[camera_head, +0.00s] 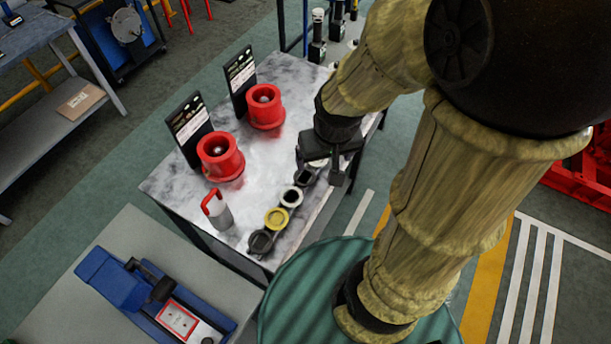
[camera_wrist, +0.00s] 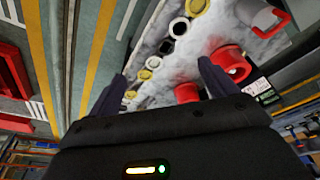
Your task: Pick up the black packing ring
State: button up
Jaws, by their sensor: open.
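A row of small rings lies along the right edge of the marble-topped table (camera_head: 170,185). One black ring (camera_head: 260,242) is at the near end; another dark ring (camera_head: 305,176) lies farther up, just short of my gripper (camera_head: 318,166). A yellow ring (camera_head: 276,218) and a white ring (camera_head: 291,196) lie between them. I cannot tell which black one is the packing ring. My gripper is open, pointing down over the row, and partly hides its far part. In the wrist view, a black ring (camera_wrist: 166,46) shows beyond the open fingers (camera_wrist: 163,80), with nothing held.
Two red flanged cylinders (camera_head: 220,158) (camera_head: 265,107) stand on the table before black sign boards (camera_head: 190,125). A red-handled pale container (camera_head: 217,210) stands near the row. A blue machine (camera_head: 150,295) sits on the bench at front left. Dark fittings (camera_head: 317,40) stand at the far end.

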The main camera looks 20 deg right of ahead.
dwell(0.3)
jog(key=shift+f+b, duration=0.35)
jog(key=c, duration=0.5)
jog(key=shift+r, duration=0.1)
jog(key=c, duration=0.6)
jog(key=shift+w, duration=0.1)
